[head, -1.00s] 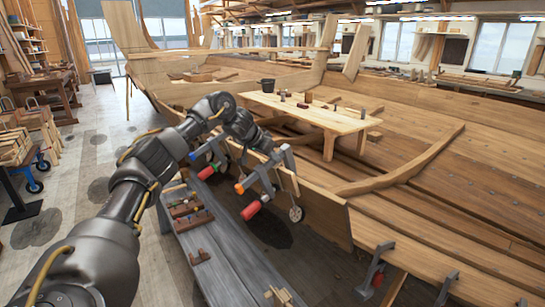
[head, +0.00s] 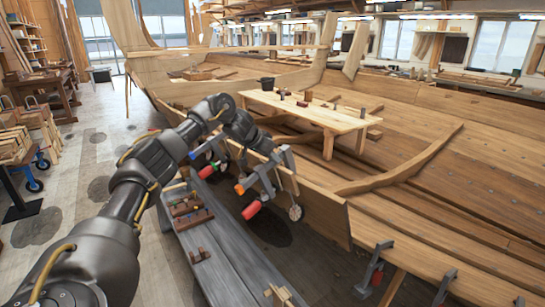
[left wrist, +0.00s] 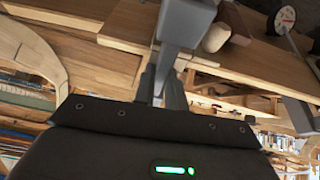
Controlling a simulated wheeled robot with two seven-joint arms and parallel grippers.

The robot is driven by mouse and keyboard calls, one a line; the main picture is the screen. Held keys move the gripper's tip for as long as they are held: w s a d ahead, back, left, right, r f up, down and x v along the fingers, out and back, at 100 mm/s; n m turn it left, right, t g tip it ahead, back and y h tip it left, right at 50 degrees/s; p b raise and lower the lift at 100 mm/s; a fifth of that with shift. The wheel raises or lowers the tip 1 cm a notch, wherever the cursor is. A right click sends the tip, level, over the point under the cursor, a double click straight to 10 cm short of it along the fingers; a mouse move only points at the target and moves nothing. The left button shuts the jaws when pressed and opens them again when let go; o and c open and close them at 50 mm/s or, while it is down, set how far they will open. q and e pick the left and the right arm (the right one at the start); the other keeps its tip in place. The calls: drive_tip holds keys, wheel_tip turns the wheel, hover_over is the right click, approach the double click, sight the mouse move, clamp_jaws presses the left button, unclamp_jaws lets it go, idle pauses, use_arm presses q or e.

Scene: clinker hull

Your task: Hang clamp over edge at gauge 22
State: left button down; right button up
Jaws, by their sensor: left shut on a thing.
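My left gripper (head: 266,149) is shut on a grey clamp (head: 268,176) at the upper edge of the hull plank (head: 323,212). A round white gauge dial (head: 295,212) is just right of the clamp, and a dial shows in the wrist view (left wrist: 285,18). The gauge numbers are too small to read. I cannot tell whether the clamp touches the edge. My right gripper is out of view.
Another clamp (head: 206,172), with a red handle, is farther along the plank. Grey clamps (head: 374,267) sit on the nearer edge at lower right. A grey bench (head: 222,262) with wooden tools stands beside the hull. A wooden table (head: 305,111) stands inside the hull.

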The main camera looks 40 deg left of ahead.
use_arm(q)
drive_tip(key=shift+s, duration=0.15)
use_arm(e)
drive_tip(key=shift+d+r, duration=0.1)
